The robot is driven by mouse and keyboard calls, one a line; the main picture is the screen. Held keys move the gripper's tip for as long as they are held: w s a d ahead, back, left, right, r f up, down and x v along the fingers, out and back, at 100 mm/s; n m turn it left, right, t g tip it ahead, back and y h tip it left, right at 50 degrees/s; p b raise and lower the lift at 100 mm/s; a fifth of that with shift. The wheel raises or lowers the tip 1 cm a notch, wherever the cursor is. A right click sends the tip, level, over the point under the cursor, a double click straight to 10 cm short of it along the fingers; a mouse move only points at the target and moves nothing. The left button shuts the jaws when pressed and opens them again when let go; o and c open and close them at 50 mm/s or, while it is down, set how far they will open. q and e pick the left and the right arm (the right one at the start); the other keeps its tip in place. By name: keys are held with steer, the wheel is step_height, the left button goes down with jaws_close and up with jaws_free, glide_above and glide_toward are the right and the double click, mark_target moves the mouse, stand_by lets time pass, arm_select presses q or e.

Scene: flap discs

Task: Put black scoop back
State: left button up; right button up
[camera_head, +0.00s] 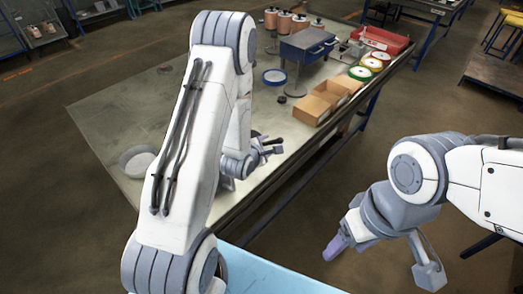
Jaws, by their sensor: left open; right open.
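My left gripper (270,148) is open, low over the near right edge of the work table (110,110). A small dark shape (256,136) shows right behind its fingers; I cannot tell whether it is the black scoop or part of the gripper. No scoop is clearly recognizable elsewhere.
Open cardboard boxes (311,110) stand along the table's right edge. Behind are a blue-grey box on a stand (307,45), a blue-rimmed disc (274,76), several coloured discs (371,64), copper-coloured cylinders (284,22) and a red tray (383,40). The table's left part is mostly clear.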

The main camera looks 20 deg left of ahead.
arm_select(q)
steer(key=p+v, duration=0.5)
steer(key=v, duration=0.1)
steer(key=s+d+r+m+g+h, duration=0.1)
steer(key=s+d+r+m+g, duration=0.3)
steer(key=d+m, duration=0.45)
steer(key=s+d+r+m+g+h, duration=0.1)
steer(key=s+d+r+m+g, duration=0.2)
steer(key=d+r+m, duration=0.55)
steer(key=s+r+m+g, duration=0.2)
steer(key=s+r+m, duration=0.1)
steer(key=s+m, duration=0.4)
steer(key=s+r+m+g+y, duration=0.1)
steer(key=s+r+m+g, duration=0.1)
steer(key=s+m, duration=0.6)
steer(key=s+d+r, duration=0.1)
steer(key=s, duration=0.3)
steer(key=shift+s+g, duration=0.3)
steer(key=shift+g, duration=0.1)
